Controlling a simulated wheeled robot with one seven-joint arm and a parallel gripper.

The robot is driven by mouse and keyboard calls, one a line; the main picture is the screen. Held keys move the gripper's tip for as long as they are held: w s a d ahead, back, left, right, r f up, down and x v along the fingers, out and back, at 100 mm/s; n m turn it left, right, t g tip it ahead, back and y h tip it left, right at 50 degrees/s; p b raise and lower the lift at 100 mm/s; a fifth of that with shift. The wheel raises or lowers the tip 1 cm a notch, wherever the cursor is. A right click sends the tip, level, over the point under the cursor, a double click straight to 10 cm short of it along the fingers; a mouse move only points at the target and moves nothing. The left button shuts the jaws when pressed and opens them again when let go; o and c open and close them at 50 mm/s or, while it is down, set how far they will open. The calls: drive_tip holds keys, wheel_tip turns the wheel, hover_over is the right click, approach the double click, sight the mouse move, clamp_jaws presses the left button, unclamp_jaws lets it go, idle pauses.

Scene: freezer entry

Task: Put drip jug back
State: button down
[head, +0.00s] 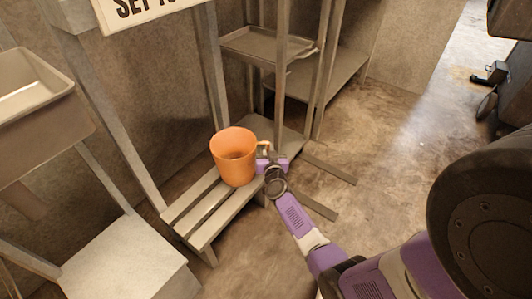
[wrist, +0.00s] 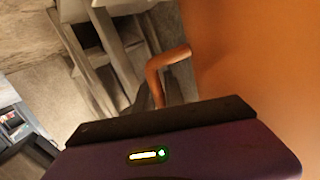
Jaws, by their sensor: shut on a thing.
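The drip jug (head: 234,158) is an orange, open-topped vessel in the head view. It looks upright at the slatted wooden bench (head: 212,208); I cannot tell whether its base touches the slats. My gripper (head: 266,160) is at the jug's right side, shut on its handle. In the wrist view the jug's orange wall (wrist: 255,70) fills the right side, and its bent handle (wrist: 165,68) shows above the dark edge of my gripper. The fingertips are mostly hidden there.
A metal basin (head: 60,120) stands at the left, above a pale box-like block (head: 130,265). A sign (head: 140,12) hangs at the top. Behind the bench, a rack holds a metal tray (head: 262,44) and a lower shelf (head: 325,75).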

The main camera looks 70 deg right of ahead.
idle(0.3)
drive_tip(key=c, duration=1.9)
unclamp_jaws()
drive_tip(key=shift+f, duration=0.3)
drive_tip(key=o, duration=0.5)
drive_tip(key=shift+c, duration=0.2)
drive_tip(key=shift+r, duration=0.1)
